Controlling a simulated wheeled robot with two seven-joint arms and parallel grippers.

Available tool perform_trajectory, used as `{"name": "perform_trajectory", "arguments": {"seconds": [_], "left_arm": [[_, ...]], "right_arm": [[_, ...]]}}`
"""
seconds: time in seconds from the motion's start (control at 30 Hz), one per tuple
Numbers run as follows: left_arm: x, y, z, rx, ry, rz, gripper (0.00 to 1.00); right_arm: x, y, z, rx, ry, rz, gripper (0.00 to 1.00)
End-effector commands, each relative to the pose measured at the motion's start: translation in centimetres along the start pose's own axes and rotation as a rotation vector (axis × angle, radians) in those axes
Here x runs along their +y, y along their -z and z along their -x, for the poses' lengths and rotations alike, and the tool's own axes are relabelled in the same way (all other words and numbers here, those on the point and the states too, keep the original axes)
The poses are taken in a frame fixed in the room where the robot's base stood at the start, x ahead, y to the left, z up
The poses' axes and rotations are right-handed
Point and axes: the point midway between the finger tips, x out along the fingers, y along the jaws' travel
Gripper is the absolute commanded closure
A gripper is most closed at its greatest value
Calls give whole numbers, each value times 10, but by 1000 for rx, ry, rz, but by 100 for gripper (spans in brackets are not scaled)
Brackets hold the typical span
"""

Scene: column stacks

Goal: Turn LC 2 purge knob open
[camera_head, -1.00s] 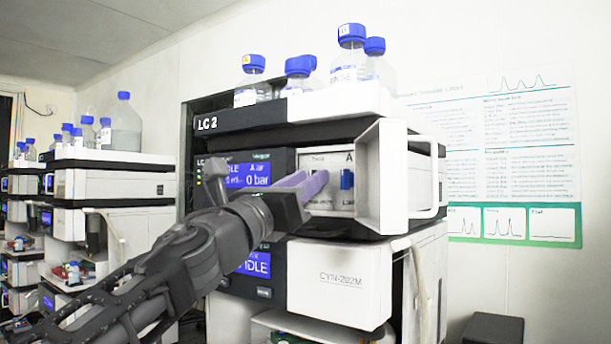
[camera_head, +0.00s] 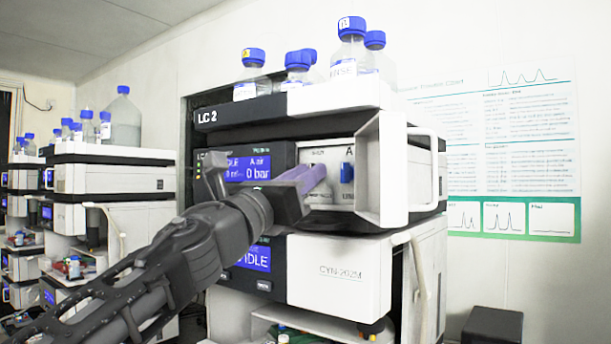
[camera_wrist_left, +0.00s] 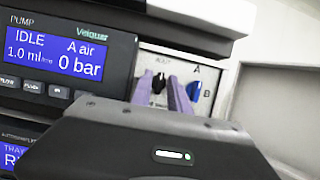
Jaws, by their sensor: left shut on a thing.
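LC 2 is the instrument stack (camera_head: 236,115) in the middle of the head view. In its recess is a white panel with a black knob (camera_wrist_left: 159,84) on the left and a blue knob (camera_head: 347,173) marked A and B on the right. The blue knob also shows in the wrist view (camera_wrist_left: 193,92). My left gripper (camera_head: 316,172) reaches into the recess. Its purple fingers (camera_wrist_left: 161,88) stand on either side of the black knob and are shut on it. The fingers hide this knob in the head view. The panel's small label is too blurred to read.
An open white door (camera_head: 392,175) stands just right of the panel. The pump display (camera_wrist_left: 52,50), left of the fingers, reads IDLE and 0 bar. Bottles with blue caps (camera_head: 350,58) stand on top. Another instrument stack (camera_head: 112,182) is at the left.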

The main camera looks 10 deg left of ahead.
Motion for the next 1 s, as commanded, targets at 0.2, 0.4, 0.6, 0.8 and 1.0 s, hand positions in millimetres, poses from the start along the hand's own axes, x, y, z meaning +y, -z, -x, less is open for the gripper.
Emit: {"name": "perform_trajectory", "arguments": {"seconds": [0.2, 0.4, 0.6, 0.8, 1.0], "left_arm": [[-1, 0, 0, 1, -14, 35, 100], [-1, -1, 0, 0, -45, 109, 100], [-2, -1, -1, 1, -91, 226, 100], [-2, -1, -1, 2, -157, 382, 100], [-2, -1, -1, 1, -230, 559, 100]], "right_arm": [[-1, 0, 2, 0, 0, 0, 64], [-2, 0, 6, 0, 0, 0, 64], [-4, 0, 10, -1, 0, 0, 64], [-6, -1, 16, -2, -2, -1, 64], [-7, -1, 20, -4, -3, -3, 64]]}}
